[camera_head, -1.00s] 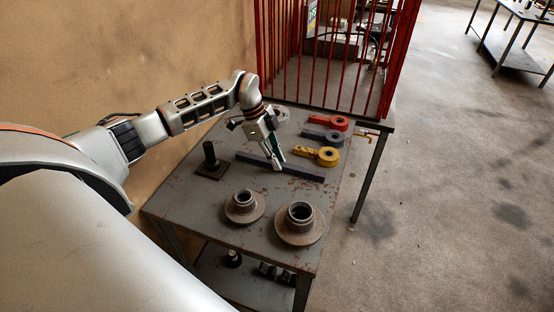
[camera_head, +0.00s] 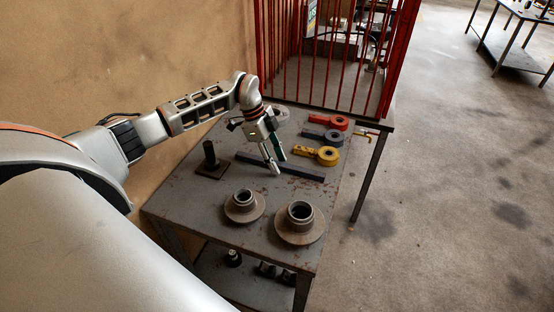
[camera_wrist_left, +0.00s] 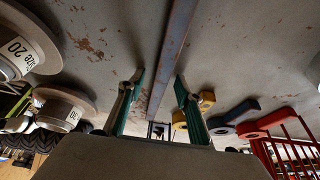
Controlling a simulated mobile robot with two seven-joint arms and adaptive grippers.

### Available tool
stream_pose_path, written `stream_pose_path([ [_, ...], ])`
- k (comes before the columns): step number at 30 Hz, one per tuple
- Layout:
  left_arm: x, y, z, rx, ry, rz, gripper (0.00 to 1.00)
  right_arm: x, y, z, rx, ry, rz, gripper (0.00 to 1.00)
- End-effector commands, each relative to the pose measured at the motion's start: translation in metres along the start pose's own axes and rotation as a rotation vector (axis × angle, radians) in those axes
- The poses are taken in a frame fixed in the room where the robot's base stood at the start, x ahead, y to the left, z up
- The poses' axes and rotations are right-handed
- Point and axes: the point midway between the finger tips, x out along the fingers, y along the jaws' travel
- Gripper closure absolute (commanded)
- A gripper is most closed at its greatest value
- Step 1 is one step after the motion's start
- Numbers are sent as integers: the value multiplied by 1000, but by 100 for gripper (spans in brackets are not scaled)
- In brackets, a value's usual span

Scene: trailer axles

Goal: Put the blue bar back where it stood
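The blue bar (camera_head: 300,170), long, thin and dark blue-grey, lies flat across the middle of the grey table. In the left wrist view the bar (camera_wrist_left: 177,40) runs lengthwise between my fingers. My left gripper (camera_head: 277,165) is over the bar with its fingers spread apart. In the left wrist view the left gripper (camera_wrist_left: 158,78) has its green-lined fingers on either side of the bar, with a gap to each side. Whether the fingertips touch the table, I cannot tell. My right gripper is not in view.
A black post on a square base (camera_head: 210,163) stands left of the bar. Two flanged hubs (camera_head: 242,205) (camera_head: 300,223) sit at the front. Yellow (camera_head: 327,156), blue (camera_head: 333,138) and red (camera_head: 339,122) ring-ended tools lie at the right. A red barred cage (camera_head: 325,60) stands behind.

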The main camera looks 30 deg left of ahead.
Motion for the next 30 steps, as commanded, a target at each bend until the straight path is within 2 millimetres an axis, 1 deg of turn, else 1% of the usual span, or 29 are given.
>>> stream_pose_path([
  [5, -22, -2, -8, 1, 1, -6, 66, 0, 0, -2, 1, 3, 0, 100],
  [12, -64, -3, -26, 4, 3, -8, 66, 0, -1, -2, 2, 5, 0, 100],
  [16, -81, -2, -34, 2, 4, -7, 66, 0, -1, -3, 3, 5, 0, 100],
  [21, -93, -2, -38, 1, 4, -5, 66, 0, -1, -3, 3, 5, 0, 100],
  [30, -94, -2, -39, 1, 4, -5, 66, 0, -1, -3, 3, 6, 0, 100],
])
